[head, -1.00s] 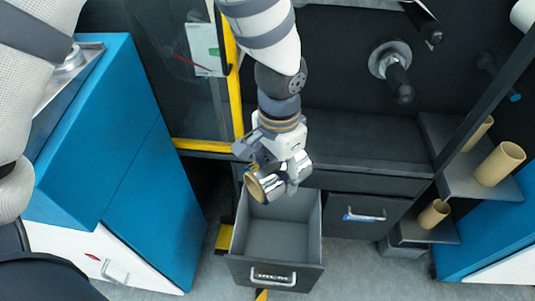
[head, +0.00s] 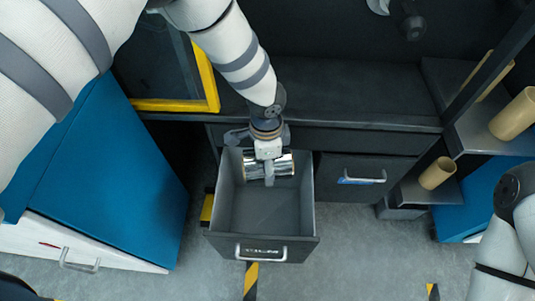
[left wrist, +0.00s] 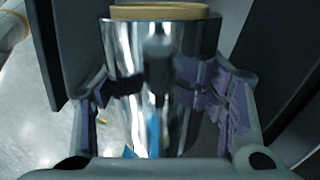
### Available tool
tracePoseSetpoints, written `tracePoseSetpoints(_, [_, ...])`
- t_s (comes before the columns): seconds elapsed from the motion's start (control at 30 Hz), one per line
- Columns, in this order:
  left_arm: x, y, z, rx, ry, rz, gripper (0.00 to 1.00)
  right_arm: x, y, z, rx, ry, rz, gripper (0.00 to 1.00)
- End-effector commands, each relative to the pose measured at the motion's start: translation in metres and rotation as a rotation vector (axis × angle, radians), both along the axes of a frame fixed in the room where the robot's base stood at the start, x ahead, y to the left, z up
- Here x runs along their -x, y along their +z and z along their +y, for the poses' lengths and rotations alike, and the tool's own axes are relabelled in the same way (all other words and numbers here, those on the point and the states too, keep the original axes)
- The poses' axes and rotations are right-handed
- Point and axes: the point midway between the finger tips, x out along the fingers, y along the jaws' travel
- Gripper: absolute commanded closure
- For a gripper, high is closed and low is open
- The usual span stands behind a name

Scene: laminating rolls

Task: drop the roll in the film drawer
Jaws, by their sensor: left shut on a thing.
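The roll is a shiny silver film roll (head: 284,164) with a tan core. My left gripper (head: 269,172) is shut on it and holds it over the back part of the open film drawer (head: 262,244). The roll lies crosswise between the drawer's side walls, and I cannot tell how far it is above the drawer floor. In the left wrist view the silver roll (left wrist: 160,75) sits between both finger pads, its tan core end at the top. The drawer's visible floor is bare. My right gripper is not in view; part of my right arm shows at the right edge.
A closed dark drawer (head: 352,178) with a blue-marked handle is right of the open one. A blue cabinet (head: 120,170) stands at the left. Grey floor lies in front.

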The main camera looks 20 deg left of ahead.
Motion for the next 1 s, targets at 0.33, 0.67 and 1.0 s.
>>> tracePoseSetpoints(0.33, [-0.002,-0.004,0.0,0.001,0.0,-0.005,0.21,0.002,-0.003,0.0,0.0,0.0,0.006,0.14])
tracePoseSetpoints(0.67, [-0.001,-0.005,0.0,0.0,0.0,-0.002,0.11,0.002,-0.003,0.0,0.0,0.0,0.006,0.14])
tracePoseSetpoints(1.0, [-0.003,0.061,0.0,0.0,0.001,-0.008,0.11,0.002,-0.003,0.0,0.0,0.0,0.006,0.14])
